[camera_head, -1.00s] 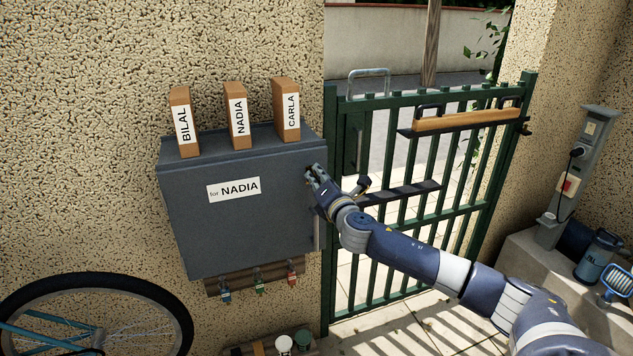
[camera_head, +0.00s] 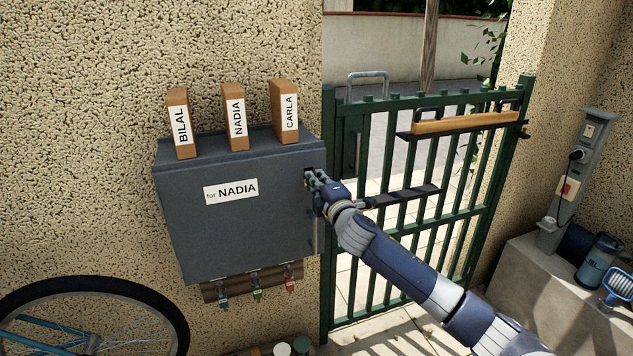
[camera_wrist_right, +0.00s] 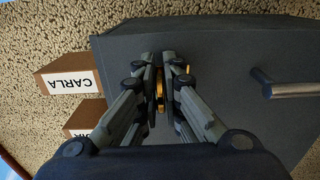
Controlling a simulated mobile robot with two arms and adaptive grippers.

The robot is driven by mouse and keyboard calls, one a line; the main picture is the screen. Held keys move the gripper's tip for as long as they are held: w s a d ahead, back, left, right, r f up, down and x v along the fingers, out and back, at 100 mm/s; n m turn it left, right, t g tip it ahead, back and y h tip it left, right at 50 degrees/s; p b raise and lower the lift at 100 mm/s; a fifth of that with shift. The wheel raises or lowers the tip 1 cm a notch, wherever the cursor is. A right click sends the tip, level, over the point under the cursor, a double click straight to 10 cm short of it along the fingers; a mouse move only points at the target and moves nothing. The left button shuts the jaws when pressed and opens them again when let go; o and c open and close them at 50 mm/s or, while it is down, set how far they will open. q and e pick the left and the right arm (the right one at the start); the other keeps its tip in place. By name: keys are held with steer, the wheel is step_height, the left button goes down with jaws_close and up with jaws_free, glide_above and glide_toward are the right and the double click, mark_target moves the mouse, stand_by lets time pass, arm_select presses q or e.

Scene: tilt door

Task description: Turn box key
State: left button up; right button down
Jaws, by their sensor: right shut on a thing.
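A dark grey wall box (camera_head: 240,235) carries a white label reading "for NADIA" (camera_head: 231,191). My right gripper (camera_head: 309,178) is at the upper right edge of the box front. In the right wrist view my right gripper (camera_wrist_right: 161,66) is shut on a small brass-coloured key (camera_wrist_right: 159,84) against the box face (camera_wrist_right: 225,65). The fingers hide most of the key and its keyhole. My left gripper is not in view.
Brown parcels labelled BILAL (camera_head: 181,125), NADIA (camera_head: 236,117) and CARLA (camera_head: 285,112) stand on the box. Keys with coloured tags (camera_head: 257,294) hang below it. A green gate (camera_head: 328,250) stands close right; a bicycle wheel (camera_head: 90,285) is below left.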

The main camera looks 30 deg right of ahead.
stand_by(0.3)
steer(key=c, duration=1.8)
jaws_free()
steer(key=shift+o, duration=0.2)
steer(key=v, duration=1.2)
steer(key=shift+d+f, duration=0.1)
